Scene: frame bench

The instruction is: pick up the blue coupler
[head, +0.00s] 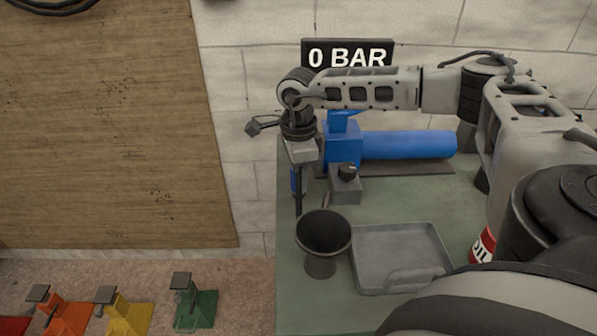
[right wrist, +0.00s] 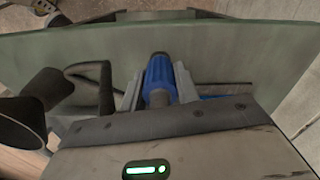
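The blue coupler (right wrist: 160,75) is a ribbed blue cylinder with a grey end, seen in the right wrist view between my right gripper's fingers (right wrist: 160,88). The fingers flank it closely on both sides and look shut on it. In the head view my right gripper (head: 298,190) points down over the left part of the bench, and a bit of the coupler (head: 296,181) shows blue at its fingers. Whether the coupler touches the bench is hard to tell. My left gripper is not in view.
The green bench (head: 300,295) carries a dark funnel (head: 323,233), a grey tray (head: 402,247), a red oil can (head: 483,246) and a blue cylinder unit (head: 410,145) behind. A sign (head: 347,57) reads 0 BAR. Orange, yellow and green stands (head: 195,310) are at lower left.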

